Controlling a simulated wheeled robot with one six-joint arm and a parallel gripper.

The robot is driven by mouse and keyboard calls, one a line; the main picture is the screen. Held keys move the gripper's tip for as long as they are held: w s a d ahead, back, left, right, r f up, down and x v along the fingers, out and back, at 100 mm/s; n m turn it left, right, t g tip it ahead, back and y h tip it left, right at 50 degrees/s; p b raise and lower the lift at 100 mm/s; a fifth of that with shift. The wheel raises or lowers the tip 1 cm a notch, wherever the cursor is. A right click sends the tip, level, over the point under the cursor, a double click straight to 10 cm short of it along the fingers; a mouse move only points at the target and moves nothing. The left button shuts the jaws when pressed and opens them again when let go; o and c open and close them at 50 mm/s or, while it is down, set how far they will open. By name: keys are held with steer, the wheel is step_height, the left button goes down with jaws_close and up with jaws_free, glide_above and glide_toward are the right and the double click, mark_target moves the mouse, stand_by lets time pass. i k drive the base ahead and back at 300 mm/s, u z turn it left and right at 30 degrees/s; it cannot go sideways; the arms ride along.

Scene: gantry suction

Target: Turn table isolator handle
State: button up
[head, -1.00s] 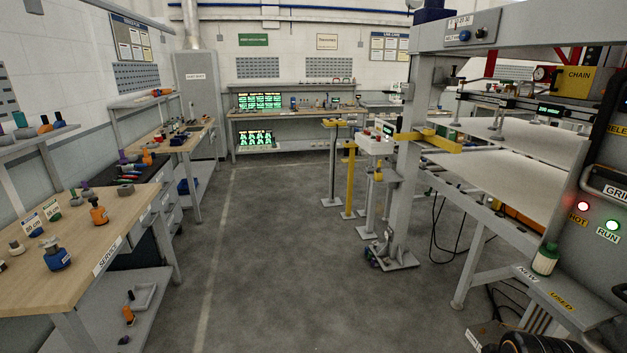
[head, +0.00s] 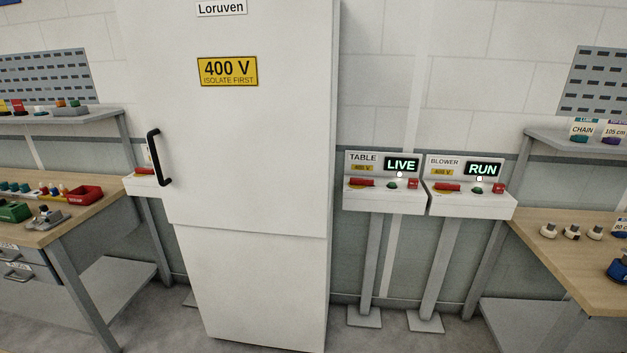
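The table isolator box (head: 384,184) stands on a grey post to the right of the tall white cabinet. It is labelled TABLE and 400 V, and its display (head: 402,165) reads LIVE in green. A red handle (head: 361,182) lies sideways over a yellow plate on its left part. A green button (head: 392,185) and a red button (head: 413,183) sit to the right of it. A small white light shows below the display. My gripper is not in view.
The blower box (head: 470,186), showing RUN, stands close on the right with similar controls. The tall white cabinet (head: 250,140) with a black handle (head: 158,158) stands left of the isolator. Workbenches stand at the left (head: 92,206) and right (head: 545,247). Grey floor shows below.

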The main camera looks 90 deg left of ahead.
mark_target(354, 180)
steer(key=u, duration=1)
steer(key=i, duration=1.2)
steer(key=u, duration=1.4)
steer(key=i, duration=2)
steer(key=u, duration=1.55)
steer(key=i, duration=0.55)
steer(key=u, duration=0.35)
